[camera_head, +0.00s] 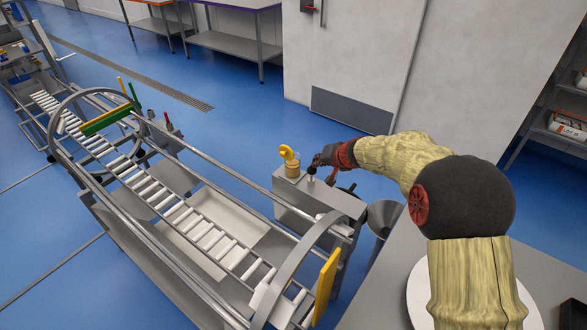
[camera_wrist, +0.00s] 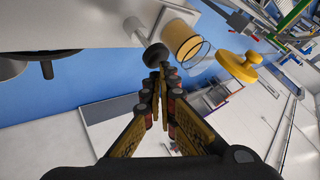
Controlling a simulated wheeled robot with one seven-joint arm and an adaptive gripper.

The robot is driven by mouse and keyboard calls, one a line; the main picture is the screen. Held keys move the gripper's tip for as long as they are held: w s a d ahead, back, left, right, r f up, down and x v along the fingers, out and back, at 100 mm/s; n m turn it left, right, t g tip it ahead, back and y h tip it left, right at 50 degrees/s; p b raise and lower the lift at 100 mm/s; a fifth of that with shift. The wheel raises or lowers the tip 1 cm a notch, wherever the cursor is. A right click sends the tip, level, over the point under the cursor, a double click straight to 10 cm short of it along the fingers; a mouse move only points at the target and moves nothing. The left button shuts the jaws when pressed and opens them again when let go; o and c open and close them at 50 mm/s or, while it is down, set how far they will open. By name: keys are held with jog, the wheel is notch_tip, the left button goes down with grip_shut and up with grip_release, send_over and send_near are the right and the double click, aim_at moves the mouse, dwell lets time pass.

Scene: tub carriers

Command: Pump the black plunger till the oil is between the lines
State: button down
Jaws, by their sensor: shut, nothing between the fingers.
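The black plunger (camera_head: 311,170) stands on a grey metal box beside the conveyor. Its round black knob (camera_wrist: 154,55) shows just beyond my fingertips in the wrist view. A clear oil glass (camera_head: 292,170) with amber oil stands left of it; in the wrist view the glass (camera_wrist: 184,42) looks partly filled. I cannot make out the lines on it. My gripper (camera_head: 319,160) is beside the plunger's top, fingers together and empty. In the wrist view the fingertips (camera_wrist: 163,72) overlap the knob's edge; I cannot tell whether they touch it.
A yellow cap (camera_head: 288,152) is at the oil glass and also shows in the wrist view (camera_wrist: 238,67). A black handwheel (camera_head: 346,188) sits on the box's right side. The roller conveyor (camera_head: 190,218) with round rails fills the left. Blue floor lies behind the box.

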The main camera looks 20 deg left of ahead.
jog(key=shift+f, duration=0.1)
dwell(0.3)
jog(key=shift+f+b, duration=0.35)
jog(key=shift+b, duration=0.4)
jog(key=shift+s+f+b, duration=0.1)
jog(key=shift+f+b, duration=0.75)
jog(key=shift+b, duration=0.1)
dwell(0.7)
jog(key=shift+r, duration=0.2)
jog(key=shift+r+p, duration=0.8)
jog(key=shift+r, duration=0.3)
notch_tip(320, 180, up, 6)
jog(key=p, duration=0.4)
dwell(0.6)
